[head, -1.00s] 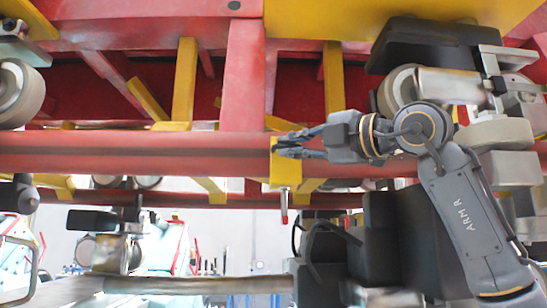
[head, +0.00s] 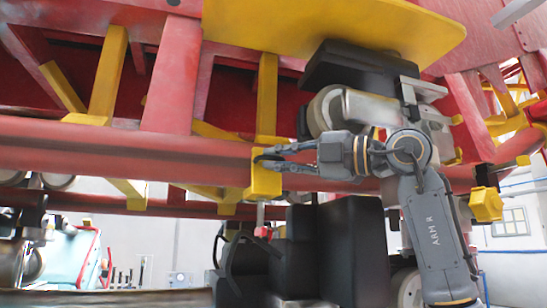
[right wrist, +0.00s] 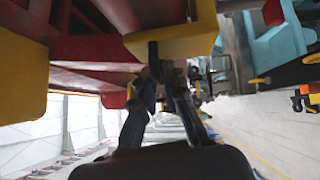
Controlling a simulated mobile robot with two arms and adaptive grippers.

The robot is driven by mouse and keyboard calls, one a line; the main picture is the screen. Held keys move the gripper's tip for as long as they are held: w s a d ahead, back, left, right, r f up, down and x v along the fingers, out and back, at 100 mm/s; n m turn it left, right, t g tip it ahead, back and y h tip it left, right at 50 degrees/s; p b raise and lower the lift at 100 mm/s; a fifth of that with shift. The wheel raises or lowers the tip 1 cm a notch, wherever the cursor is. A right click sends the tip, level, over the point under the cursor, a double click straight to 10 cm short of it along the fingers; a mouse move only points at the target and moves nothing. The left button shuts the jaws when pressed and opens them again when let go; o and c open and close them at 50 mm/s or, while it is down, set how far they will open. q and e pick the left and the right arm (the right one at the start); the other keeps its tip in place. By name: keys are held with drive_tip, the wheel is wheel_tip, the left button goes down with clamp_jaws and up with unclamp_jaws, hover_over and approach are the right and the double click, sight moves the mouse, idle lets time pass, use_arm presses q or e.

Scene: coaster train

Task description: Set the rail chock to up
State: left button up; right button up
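The chock is probably the yellow block (head: 264,184) on the red rail (head: 110,147) in the head view. A thin metal rod with a red end (head: 262,232) hangs below it. My right gripper (head: 258,161) reaches in from the right, with its thin dark fingers across the block's upper part. A gap shows between the fingers, but I cannot tell whether they grip or touch anything. In the right wrist view the fingers (right wrist: 164,82) point toward the underside of a yellow part (right wrist: 178,42), and their tips blend with dark parts there. My left gripper is out of view.
Red and yellow train framing spans the top. A yellow panel (head: 345,28) and a grey wheel assembly (head: 365,112) sit above my right arm. Black seat-like blocks (head: 340,250) stand close below. Another yellow block (head: 486,204) is at the right. Open floor (right wrist: 262,135) shows in the wrist view.

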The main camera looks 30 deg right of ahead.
drive_tip(key=shift+o, duration=1.4)
drive_tip(key=shift+d, duration=0.15)
drive_tip(key=shift+s+d, duration=0.1)
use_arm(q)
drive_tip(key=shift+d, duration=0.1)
use_arm(e)
drive_tip(key=v, duration=1.2)
drive_tip(key=shift+d, duration=0.15)
drive_tip(key=shift+f, duration=0.1)
